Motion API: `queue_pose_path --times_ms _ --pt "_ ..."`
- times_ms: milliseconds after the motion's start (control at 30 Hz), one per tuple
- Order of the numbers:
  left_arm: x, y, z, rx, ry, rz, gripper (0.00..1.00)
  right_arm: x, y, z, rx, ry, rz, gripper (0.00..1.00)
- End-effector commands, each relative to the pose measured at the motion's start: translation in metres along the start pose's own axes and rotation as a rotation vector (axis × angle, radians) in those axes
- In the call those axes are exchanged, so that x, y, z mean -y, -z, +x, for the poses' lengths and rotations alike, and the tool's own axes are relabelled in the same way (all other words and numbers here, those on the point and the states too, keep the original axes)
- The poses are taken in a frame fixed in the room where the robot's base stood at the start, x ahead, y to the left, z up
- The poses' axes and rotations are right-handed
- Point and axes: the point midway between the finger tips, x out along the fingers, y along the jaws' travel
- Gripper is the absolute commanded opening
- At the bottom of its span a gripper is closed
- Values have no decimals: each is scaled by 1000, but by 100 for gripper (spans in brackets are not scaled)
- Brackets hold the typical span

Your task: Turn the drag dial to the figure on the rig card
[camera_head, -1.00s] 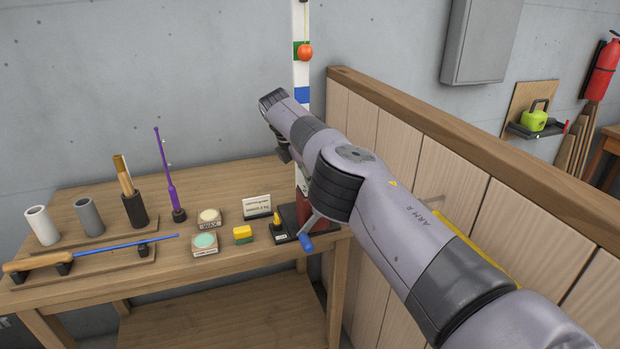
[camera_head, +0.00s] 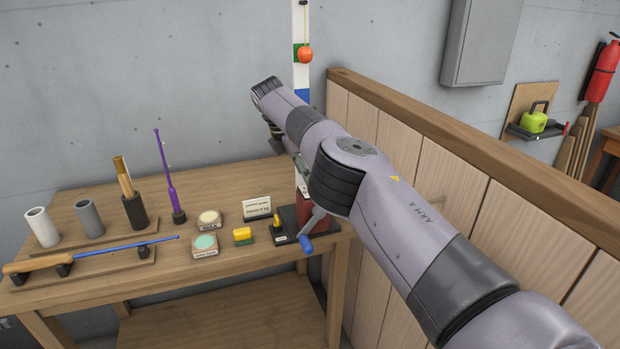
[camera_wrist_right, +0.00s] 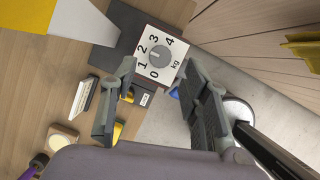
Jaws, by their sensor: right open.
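In the right wrist view the drag dial is a round grey knob (camera_wrist_right: 160,54) on a white square plate (camera_wrist_right: 144,40) marked 0 to 4 and "kg". I cannot make out its pointer surely. My right gripper (camera_wrist_right: 159,78) is open and empty, its fingers on either side below the knob in the picture, apart from it. In the head view my own arm hides the dial and most of this gripper. The rig card (camera_head: 257,207) is a small white standing card on the bench; its writing is too small to read. My left gripper is not in view.
A striped post (camera_head: 301,70) stands behind. A wooden partition (camera_head: 400,150) borders the bench on the right.

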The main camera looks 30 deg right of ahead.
Motion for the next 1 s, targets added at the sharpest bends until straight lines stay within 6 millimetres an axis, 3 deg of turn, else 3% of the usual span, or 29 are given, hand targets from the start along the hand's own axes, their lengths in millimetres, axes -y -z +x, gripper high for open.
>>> queue_pose_path --times_ms 167,500,700,1000 --pt "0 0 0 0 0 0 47 0 24 -5 0 2 -8 43" --pt "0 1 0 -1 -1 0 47 1 91 -33 -1 3 -5 43" --pt "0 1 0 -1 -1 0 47 1 106 -39 0 4 -3 43" --pt "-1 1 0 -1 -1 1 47 1 108 -40 0 4 -2 43"
